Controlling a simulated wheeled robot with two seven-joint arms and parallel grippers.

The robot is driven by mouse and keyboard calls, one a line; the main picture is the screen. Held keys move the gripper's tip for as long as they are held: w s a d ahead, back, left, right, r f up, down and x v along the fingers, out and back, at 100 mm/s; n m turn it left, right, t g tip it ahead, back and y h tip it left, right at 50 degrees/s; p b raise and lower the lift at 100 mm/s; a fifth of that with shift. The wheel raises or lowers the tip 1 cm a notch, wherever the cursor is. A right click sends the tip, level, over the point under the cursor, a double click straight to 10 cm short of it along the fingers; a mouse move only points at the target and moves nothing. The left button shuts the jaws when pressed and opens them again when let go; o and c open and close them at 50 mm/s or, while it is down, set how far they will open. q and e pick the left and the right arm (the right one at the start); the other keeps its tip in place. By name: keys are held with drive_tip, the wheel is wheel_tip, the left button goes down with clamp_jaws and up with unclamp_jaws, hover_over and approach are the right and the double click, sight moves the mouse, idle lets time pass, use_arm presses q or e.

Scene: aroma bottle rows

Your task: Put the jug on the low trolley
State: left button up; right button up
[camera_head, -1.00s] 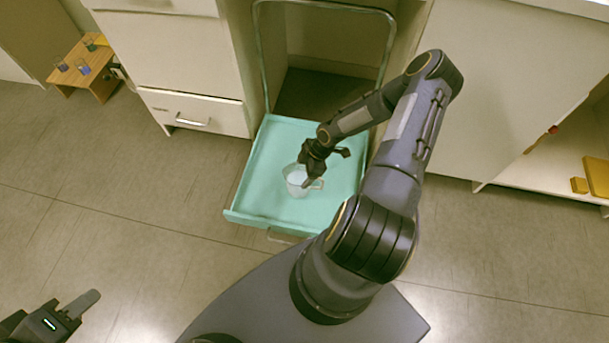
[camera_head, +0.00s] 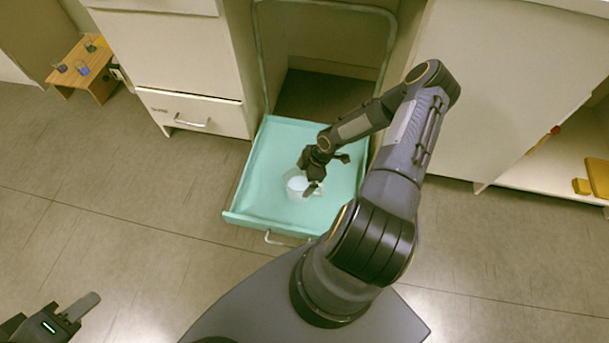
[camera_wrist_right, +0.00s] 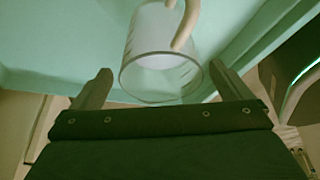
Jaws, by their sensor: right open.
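The clear jug (camera_head: 296,187) sits on the turquoise bed of the low trolley (camera_head: 262,165), right of its middle, and looks upright. My right gripper (camera_head: 318,178) is just above and beside the jug and hides part of it. In the right wrist view the jug (camera_wrist_right: 160,62) shows its round rim towards me and its pale handle at the top. There my right gripper (camera_wrist_right: 162,85) has its two fingers wide apart, with the jug's rim showing between and beyond them; contact cannot be told. My left gripper (camera_head: 78,308) is at the lower left, far from the trolley.
The trolley's upright handle frame stands at the back, between white cabinets (camera_head: 180,55). A small wooden table (camera_head: 75,65) with several little beakers is at the far left. Yellow items (camera_head: 597,176) lie on a shelf at the right. The floor (camera_head: 130,190) left of the trolley is clear.

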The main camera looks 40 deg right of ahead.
drive_tip(key=p+v, duration=0.4)
drive_tip(key=v, duration=0.8)
drive_tip(key=s+a+r+m+h, duration=0.1)
drive_tip(key=a+r+m+h, duration=0.15)
drive_tip(key=r, duration=0.95)
drive_tip(key=s+a+r+m+h, duration=0.1)
drive_tip(key=a+r+m, duration=0.15)
drive_tip(key=r, duration=0.95)
drive_tip(key=s+a+r+m+t+y, duration=0.3)
drive_tip(key=s+a+r+m, duration=0.6)
drive_tip(key=s+a+r, duration=0.2)
drive_tip(key=shift+s+a+r, duration=0.2)
drive_tip(key=shift+a+r, duration=0.45)
drive_tip(key=shift+a, duration=0.15)
drive_tip(key=shift+r, duration=0.1)
wheel_tip(320, 180, up, 24)
drive_tip(key=p, duration=2.3)
drive_tip(key=shift+p, duration=0.35)
